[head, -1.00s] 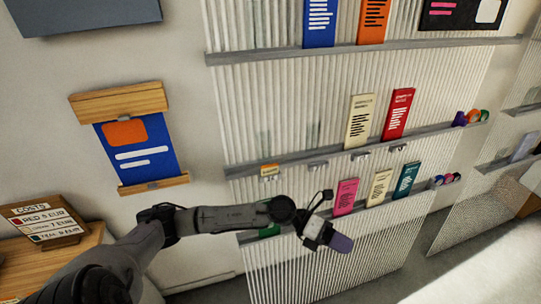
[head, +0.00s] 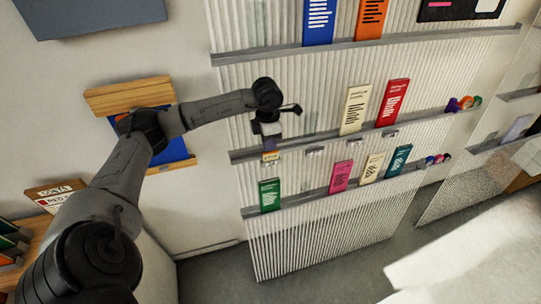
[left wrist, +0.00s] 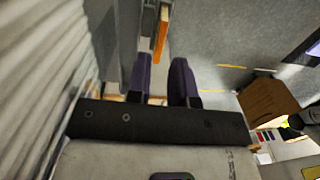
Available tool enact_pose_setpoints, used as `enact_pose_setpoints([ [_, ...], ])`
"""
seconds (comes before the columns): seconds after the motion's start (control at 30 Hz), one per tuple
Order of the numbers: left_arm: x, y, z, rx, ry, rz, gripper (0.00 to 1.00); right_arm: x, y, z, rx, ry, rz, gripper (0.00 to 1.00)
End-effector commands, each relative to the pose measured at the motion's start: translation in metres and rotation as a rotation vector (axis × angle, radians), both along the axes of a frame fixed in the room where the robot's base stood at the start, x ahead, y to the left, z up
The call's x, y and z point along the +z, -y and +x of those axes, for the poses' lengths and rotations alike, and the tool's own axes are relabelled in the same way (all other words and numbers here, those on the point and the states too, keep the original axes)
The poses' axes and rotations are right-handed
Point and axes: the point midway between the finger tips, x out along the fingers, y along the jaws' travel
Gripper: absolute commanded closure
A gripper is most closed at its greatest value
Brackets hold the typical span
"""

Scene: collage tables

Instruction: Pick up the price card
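The price card (head: 270,156) is a small card with an orange top, held at the front edge of the middle shelf rail, at its left end. In the left wrist view an orange strip (left wrist: 161,35), apparently this card seen edge-on, lies just beyond the fingertips, roughly in line with the gap. My left gripper (head: 268,144) is directly above the card in the head view, fingers pointing down. Its two purple fingers (left wrist: 162,72) are apart in the left wrist view, with nothing visible between them. My right gripper is in neither view.
A green brochure (head: 270,195) and several others stand on the lower rail (head: 310,194). Cream (head: 354,110) and red (head: 393,102) brochures stand on the middle shelf. A costs board (head: 50,193) is partly behind my arm.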

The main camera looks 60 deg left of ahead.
Motion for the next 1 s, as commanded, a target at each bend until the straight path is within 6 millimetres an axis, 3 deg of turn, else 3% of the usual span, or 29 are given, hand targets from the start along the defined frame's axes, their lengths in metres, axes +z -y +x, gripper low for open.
enact_pose_setpoints([
  [0.23,-0.028,0.002,-0.002,0.001,-0.004,-0.004,0.79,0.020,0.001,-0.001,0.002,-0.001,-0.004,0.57],
  [0.4,-0.046,0.003,-0.001,-0.001,-0.001,-0.004,0.79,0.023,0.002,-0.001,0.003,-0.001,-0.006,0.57],
  [0.73,-0.052,0.003,-0.001,-0.001,0.002,-0.002,0.79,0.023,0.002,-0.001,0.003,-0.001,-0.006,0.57],
  [1.0,-0.052,0.003,-0.001,-0.001,0.002,-0.002,1.00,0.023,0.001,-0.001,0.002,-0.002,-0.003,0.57],
])
